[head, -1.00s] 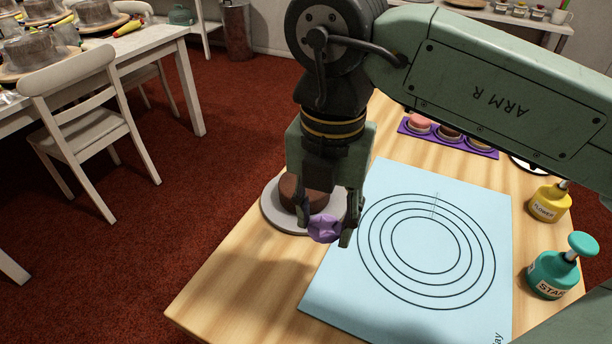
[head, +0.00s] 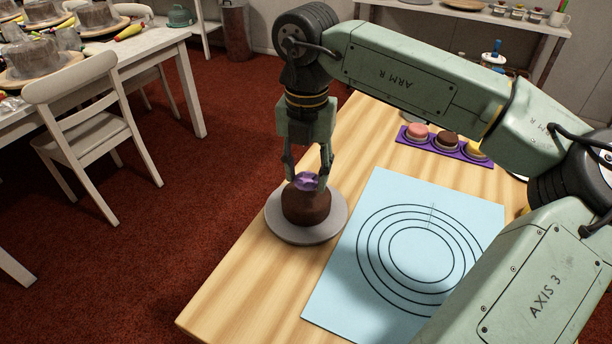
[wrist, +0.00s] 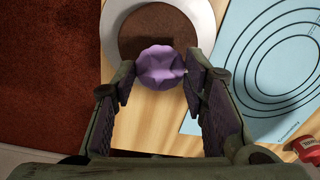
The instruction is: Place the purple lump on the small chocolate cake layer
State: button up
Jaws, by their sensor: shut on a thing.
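The small chocolate cake layer (head: 306,207) is a brown round block on a grey turntable disc (head: 332,232) at the table's left edge. My gripper (head: 307,178) points down over it and is shut on the purple lump (head: 305,182), which has a star-like pattern of creases on top. In the head view the lump overlaps the cake's upper part. In the wrist view the lump (wrist: 161,67) sits between my fingertips and overlaps the near edge of the cake (wrist: 150,28). I cannot tell whether lump and cake touch.
A light blue mat (head: 345,290) with dark rings lies flat right of the turntable. A purple tray (head: 435,148) with pink, brown and yellow round pieces is farther back. A red container (wrist: 306,148) shows at the wrist view's right edge. Bare wood lies in front of the turntable.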

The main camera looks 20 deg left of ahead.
aim_at(306, 176)
jog(key=f, duration=0.1)
jog(key=f+p, duration=0.1)
jog(key=f, duration=0.1)
jog(key=shift+w+a, duration=0.2)
jog(key=shift+w, duration=0.15)
jog(key=shift+f, duration=0.3)
jog(key=shift+f, duration=0.2)
jog(key=o, duration=0.9)
jog(key=shift+o, duration=0.2)
jog(key=shift+r, duration=0.1)
notch_tip(306, 176, up, 12)
jog(key=b, duration=0.1)
jog(key=shift+r, duration=0.15)
jog(key=shift+o, duration=0.5)
